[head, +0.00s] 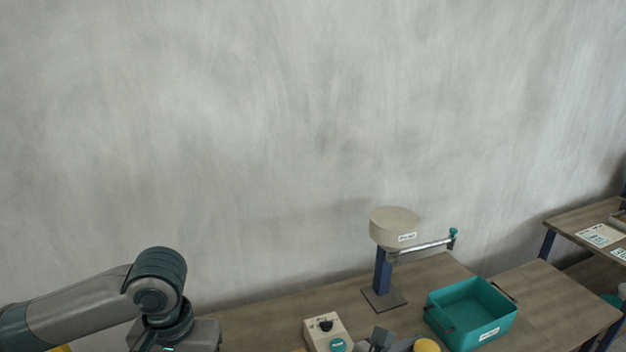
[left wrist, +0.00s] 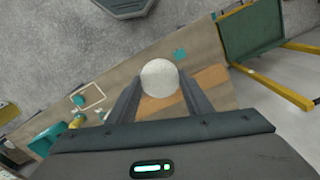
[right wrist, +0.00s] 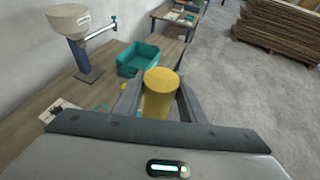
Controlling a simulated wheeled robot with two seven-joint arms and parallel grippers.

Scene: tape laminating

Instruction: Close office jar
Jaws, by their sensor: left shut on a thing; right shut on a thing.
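My left gripper (left wrist: 158,95) is shut on a pale, speckled round piece (left wrist: 159,75), held between its fingertips in the left wrist view. The view does not show whether this is the lid or the jar. My right gripper (right wrist: 160,98) is shut on a yellow cylinder (right wrist: 159,90) with a smooth round top, in the right wrist view. The yellow top (head: 427,345) also shows at the bottom edge of the head view, next to a grey fingertip. The two held pieces appear apart. The left fingers are out of the head view.
A teal bin (head: 471,312) stands on the table at the right. A beige box with a black knob (head: 326,330) sits near the front. A wall closes the back.

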